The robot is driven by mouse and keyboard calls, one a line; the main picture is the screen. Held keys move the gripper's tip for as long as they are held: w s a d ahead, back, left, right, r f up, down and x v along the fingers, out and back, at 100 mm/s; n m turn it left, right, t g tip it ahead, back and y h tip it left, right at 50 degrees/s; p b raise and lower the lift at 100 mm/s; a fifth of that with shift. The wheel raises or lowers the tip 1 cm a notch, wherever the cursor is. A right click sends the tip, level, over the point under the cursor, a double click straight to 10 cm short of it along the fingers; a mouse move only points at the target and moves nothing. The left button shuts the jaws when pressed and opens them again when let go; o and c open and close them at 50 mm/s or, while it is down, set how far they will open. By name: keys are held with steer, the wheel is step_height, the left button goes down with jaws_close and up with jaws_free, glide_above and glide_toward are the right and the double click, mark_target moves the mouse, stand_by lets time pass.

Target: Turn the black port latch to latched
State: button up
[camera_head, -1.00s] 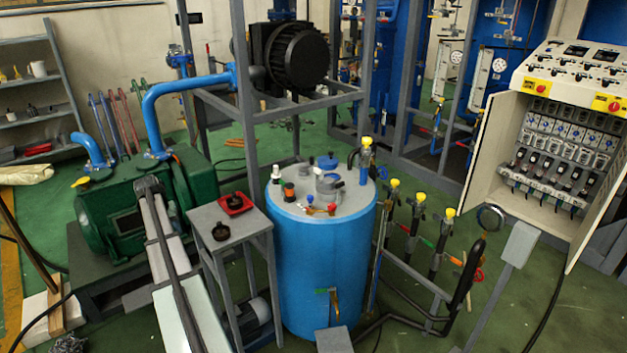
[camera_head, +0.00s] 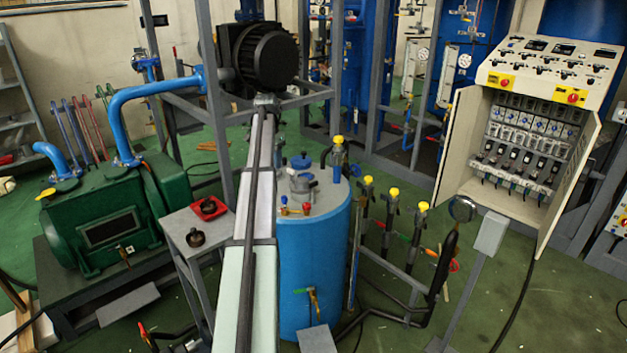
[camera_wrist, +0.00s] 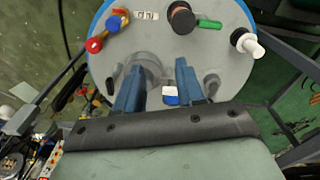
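The blue tank (camera_head: 315,250) stands at the centre of the head view, with a grey port (camera_head: 303,184) on its pale top. The port shows in the wrist view (camera_wrist: 150,66), partly behind my fingers. A small dark piece (camera_wrist: 110,86) beside the port, left of my left finger, may be the black port latch; its setting cannot be told. My gripper (camera_wrist: 160,67) is over the tank top, its two blue-grey fingers apart with nothing held between them.
On the tank top are a red-and-blue valve (camera_wrist: 107,34), a dark spool (camera_wrist: 182,18), a white fitting (camera_wrist: 248,42) and a blue-and-white piece (camera_wrist: 170,95). A small grey table (camera_head: 182,230) stands left of the tank. Yellow-capped valves (camera_head: 394,193) stand to the right.

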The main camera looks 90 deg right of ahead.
mark_target(314, 182)
steer(key=s+r+m, duration=0.2)
steer(key=s+r, duration=0.1)
steer(key=s, duration=0.4)
steer(key=s+r+m, duration=0.1)
steer(key=s+r, duration=0.2)
steer(key=s, duration=0.4)
steer(key=f, duration=1.4)
steer(key=shift+s+d, duration=0.2)
steer(key=shift+d, duration=0.15)
jaws_close()
